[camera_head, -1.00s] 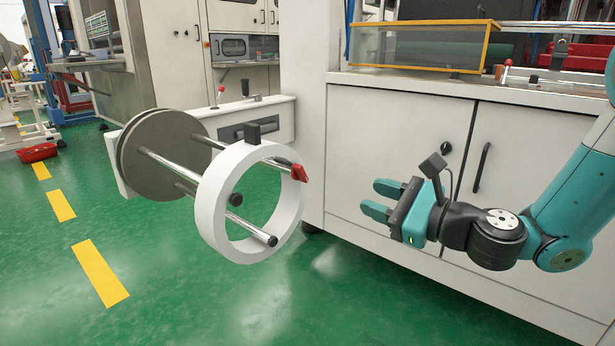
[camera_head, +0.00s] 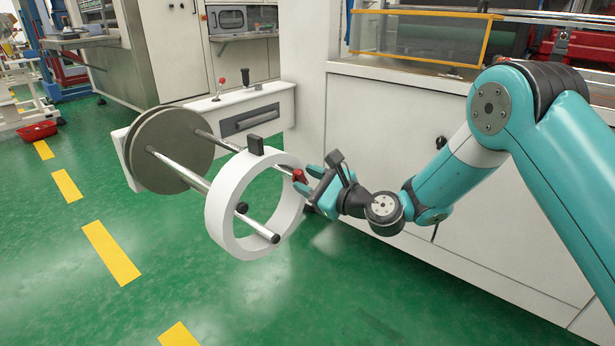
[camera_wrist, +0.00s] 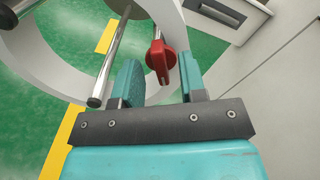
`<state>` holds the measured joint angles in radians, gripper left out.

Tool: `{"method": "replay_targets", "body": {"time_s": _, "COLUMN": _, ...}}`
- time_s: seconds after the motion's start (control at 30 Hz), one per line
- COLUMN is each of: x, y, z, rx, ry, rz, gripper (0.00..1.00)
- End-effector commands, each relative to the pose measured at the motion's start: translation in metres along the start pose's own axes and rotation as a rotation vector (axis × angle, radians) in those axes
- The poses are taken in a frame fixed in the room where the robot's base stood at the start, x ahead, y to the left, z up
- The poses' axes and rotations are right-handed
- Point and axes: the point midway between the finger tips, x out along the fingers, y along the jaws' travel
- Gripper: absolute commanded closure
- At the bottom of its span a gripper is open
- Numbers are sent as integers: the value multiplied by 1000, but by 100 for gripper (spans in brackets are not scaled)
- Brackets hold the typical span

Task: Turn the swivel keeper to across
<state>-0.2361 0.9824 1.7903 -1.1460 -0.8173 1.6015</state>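The red swivel keeper (camera_head: 299,176) sits on the end of a rod at the right side of the white ring (camera_head: 217,205). In the wrist view the red keeper (camera_wrist: 160,60) has a round hub and a narrow tab pointing down toward my gripper's palm. My gripper (camera_head: 309,181) is open, just right of the keeper in the head view. In the wrist view the keeper's tab shows between the two teal fingers, nearer the right finger. I see no clear contact with either finger. The fingers partly hide the keeper in the head view.
One bare rod end (camera_wrist: 95,102) is close to my left finger in the wrist view. White machine cabinets (camera_head: 385,125) stand behind my arm.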

Motion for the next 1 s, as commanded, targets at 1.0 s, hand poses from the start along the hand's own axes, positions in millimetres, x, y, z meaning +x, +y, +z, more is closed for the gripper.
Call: {"method": "replay_targets", "body": {"time_s": 1.0, "x": 6, "y": 0, "z": -1, "rx": -71, "ry": 1, "rz": -1, "gripper": 100}}
